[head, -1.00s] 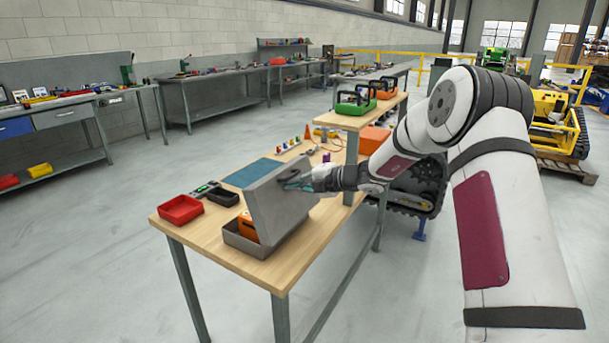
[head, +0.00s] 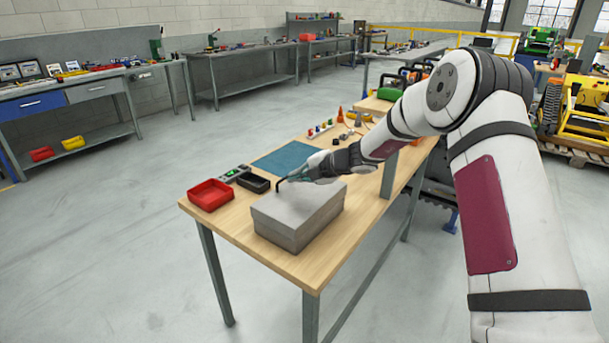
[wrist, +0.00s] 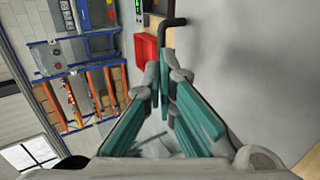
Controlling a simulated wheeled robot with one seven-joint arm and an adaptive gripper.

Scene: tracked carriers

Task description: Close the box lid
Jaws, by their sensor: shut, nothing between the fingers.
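The grey box (head: 290,236) sits on the wooden workbench with its flat grey lid (head: 300,204) down over it; its inside is hidden. The lid also fills the right of the wrist view (wrist: 255,75). A dark bent handle (head: 278,186) stands up from the lid's far left side. My gripper (head: 288,179) is at the handle, just above the lid. Its teal fingers are shut and empty in the wrist view (wrist: 163,72), close below the handle there. I cannot tell whether they touch it.
A red tray (head: 210,195) and a black tray (head: 252,182) stand left of and behind the box. A blue mat (head: 285,159) lies behind it. Bare bench top (head: 345,225) lies to the right of the box.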

